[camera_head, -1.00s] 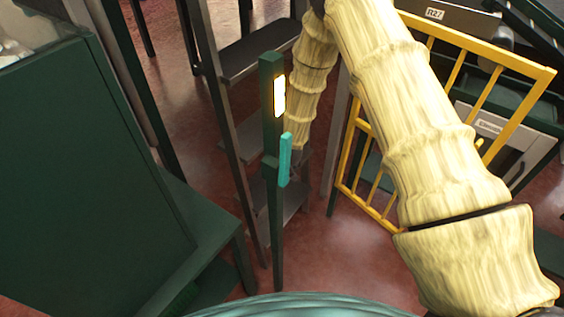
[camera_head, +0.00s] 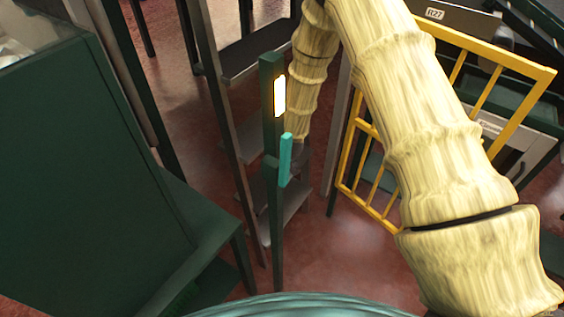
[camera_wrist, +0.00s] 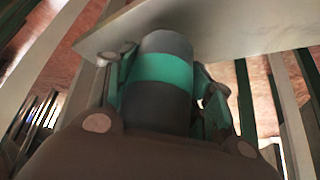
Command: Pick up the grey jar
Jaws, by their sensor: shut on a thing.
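The grey jar (camera_wrist: 160,103) shows in the middle of the wrist view. It is a dark grey cylinder with a teal band around it. My gripper (camera_wrist: 164,88) is shut on it, with one finger on its left side and one on its right. The jar's far end lies close to a pale shelf board in that view; I cannot tell whether they touch. In the head view my arm reaches down behind a dark green post, and the jar and the fingers are hidden there.
The pale shelf board (camera_wrist: 235,36) spans the top of the wrist view. In the head view, a dark green post (camera_head: 273,210) stands before a rack with several shelves (camera_head: 250,57). A yellow barred frame (camera_head: 531,92) is at right, a large dark green cabinet (camera_head: 85,180) at left.

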